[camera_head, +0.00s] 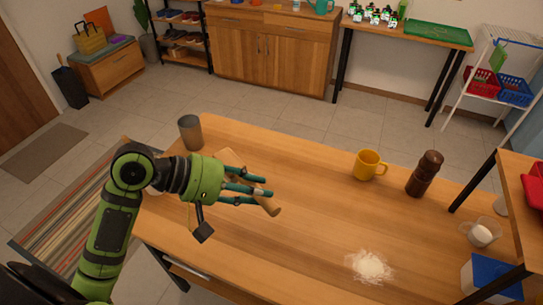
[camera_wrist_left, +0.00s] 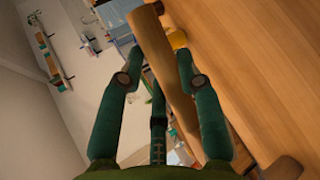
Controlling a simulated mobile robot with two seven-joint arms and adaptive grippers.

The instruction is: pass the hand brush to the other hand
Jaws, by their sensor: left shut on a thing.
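My left gripper (camera_head: 262,191) is over the left part of the wooden table (camera_head: 300,180), its fingers closed around the hand brush. The brush's light wooden handle end (camera_head: 269,206) sticks out past the fingertips; more wood shows behind the fingers, and the rest is hidden by the gripper. In the left wrist view the brush (camera_wrist_left: 172,80) runs lengthwise between the teal fingers of the gripper (camera_wrist_left: 160,56). I cannot make out bristles. My right gripper is in neither view.
A grey cup (camera_head: 190,132) stands at the table's back left. A yellow mug (camera_head: 368,166) and brown pepper mill (camera_head: 423,175) stand at the back right. White powder (camera_head: 370,266) lies near the front. A measuring cup (camera_head: 481,234) and blue-topped box (camera_head: 490,279) are at right.

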